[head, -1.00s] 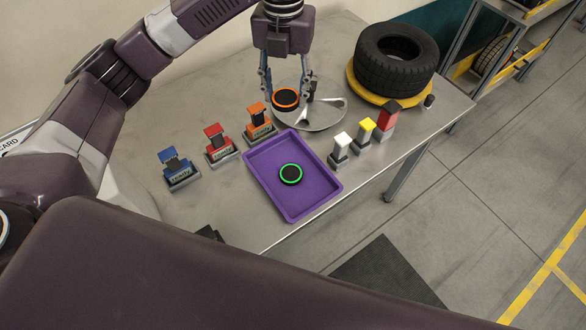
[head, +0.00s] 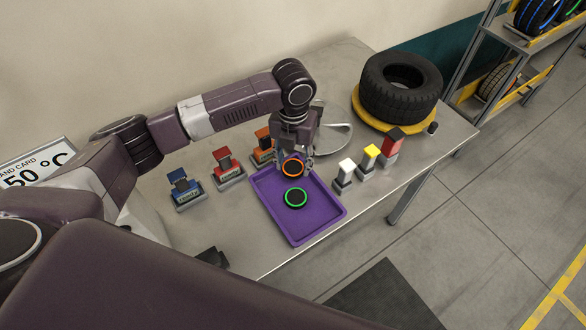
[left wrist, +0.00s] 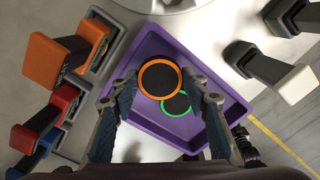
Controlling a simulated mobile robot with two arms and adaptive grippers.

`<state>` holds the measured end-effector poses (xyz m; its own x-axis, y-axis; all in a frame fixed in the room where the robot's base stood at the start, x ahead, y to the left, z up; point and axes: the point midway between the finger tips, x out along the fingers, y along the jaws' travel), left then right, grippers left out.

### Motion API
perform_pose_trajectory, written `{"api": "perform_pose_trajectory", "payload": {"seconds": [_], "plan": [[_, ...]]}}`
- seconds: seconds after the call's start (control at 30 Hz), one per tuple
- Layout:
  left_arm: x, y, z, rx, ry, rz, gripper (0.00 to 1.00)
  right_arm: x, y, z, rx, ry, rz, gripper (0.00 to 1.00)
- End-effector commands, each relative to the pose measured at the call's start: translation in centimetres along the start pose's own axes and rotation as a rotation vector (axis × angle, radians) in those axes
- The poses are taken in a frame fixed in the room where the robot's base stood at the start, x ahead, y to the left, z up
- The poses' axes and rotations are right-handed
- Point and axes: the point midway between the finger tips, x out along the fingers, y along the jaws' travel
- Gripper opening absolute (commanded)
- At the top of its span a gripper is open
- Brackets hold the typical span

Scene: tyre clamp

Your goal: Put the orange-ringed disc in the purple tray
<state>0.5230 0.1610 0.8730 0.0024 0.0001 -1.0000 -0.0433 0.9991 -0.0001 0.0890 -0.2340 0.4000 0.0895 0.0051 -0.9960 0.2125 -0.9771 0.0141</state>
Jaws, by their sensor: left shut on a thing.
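The orange-ringed disc (head: 292,168) is black with an orange rim. My left gripper (head: 294,166) is shut on it and holds it over the far part of the purple tray (head: 273,214). In the left wrist view the disc (left wrist: 160,79) sits between the two fingers, above the tray (left wrist: 150,52); I cannot tell how high. A green-ringed disc (head: 296,198) lies in the tray; in the left wrist view it (left wrist: 176,104) is partly hidden by the orange-ringed disc. My right gripper is not in view.
Blue (head: 185,188), red (head: 226,168) and orange (head: 263,148) blocks on stands line the tray's left. White (head: 344,175), yellow (head: 367,160) and red-black (head: 391,147) posts stand to its right. A tyre (head: 400,85) on a yellow ring and a round metal plate (head: 333,136) are behind.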

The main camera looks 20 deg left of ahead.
Motion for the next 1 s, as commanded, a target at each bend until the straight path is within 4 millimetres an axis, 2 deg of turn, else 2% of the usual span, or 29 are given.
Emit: {"api": "perform_pose_trajectory", "payload": {"seconds": [0.2,0.6,0.63,0.67,1.0], "plan": [[3.2,0.1,-0.1,0.0,0.004,0.002,0.18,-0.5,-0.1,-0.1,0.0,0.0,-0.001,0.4],[3.8,0.0,-0.1,0.0,0.001,0.001,0.18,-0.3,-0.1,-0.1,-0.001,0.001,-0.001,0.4],[3.8,0.0,-0.1,0.0,0.001,0.001,0.45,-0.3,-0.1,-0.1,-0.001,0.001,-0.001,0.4],[3.8,0.0,-0.1,0.0,0.001,0.001,0.49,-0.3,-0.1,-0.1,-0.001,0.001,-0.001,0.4],[3.4,0.0,-0.1,0.001,0.0,0.001,0.49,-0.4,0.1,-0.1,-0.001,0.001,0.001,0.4]]}}
